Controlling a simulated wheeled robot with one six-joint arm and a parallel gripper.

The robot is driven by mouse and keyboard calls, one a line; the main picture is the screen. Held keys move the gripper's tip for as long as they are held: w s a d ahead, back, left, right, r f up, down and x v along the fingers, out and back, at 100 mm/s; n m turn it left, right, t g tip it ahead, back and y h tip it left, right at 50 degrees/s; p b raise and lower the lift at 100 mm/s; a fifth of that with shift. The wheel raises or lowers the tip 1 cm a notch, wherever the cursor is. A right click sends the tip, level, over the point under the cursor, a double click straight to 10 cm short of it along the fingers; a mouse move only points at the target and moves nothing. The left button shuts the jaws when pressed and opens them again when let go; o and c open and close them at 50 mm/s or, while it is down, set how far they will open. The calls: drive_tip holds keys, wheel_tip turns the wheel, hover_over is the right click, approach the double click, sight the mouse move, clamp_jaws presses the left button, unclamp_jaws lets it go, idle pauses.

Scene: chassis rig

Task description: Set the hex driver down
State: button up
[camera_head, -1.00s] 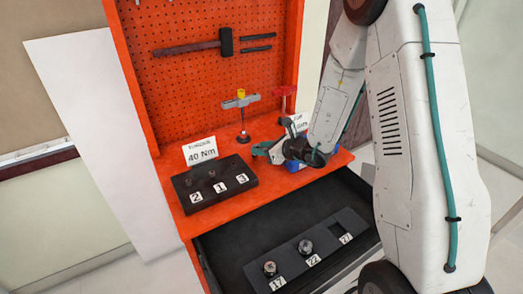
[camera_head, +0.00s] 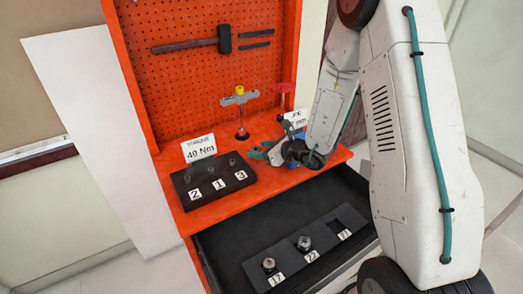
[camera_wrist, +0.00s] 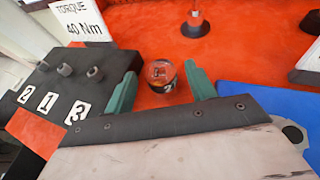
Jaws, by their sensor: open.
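My gripper (camera_wrist: 157,88) is open, with its two teal fingers apart, low over the orange bench. Between the fingertips, a short round piece with a dark rim and shiny top (camera_wrist: 160,74) stands on the bench, with a gap to the fingers. It seems to be the hex driver, but its shape from above does not make this certain. In the head view my gripper (camera_head: 266,153) is at the bench's right part, and the arm hides what is between the fingers.
A black block numbered 2, 1, 3 (camera_head: 183,188) is left of my gripper, by the 40 Nm sign (camera_head: 199,148). A grey T-handled tool (camera_head: 240,99) stands behind. A blue surface (camera_wrist: 290,108) lies right. Below, the open drawer (camera_head: 225,236) holds a socket tray (camera_head: 330,254).

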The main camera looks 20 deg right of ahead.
drive_tip(key=v, duration=1.1)
drive_tip(key=s+a+r+n+g+y, duration=0.3)
drive_tip(key=s+a+r+n+g, duration=0.6)
drive_tip(key=s+a+r+n, duration=0.55)
drive_tip(key=s+d+r+n+h, duration=0.2)
drive_tip(key=s+d+n+h, duration=0.3)
drive_tip(key=s+n, duration=0.2)
drive_tip(key=s+d+r+n+h, duration=0.3)
drive_tip(key=s+d+n+h, duration=0.2)
drive_tip(key=s+n, duration=0.2)
drive_tip(key=shift+s+d+r+n+g, duration=0.25)
drive_tip(key=shift+s+d+n+g, duration=0.15)
drive_tip(key=shift+s, duration=0.25)
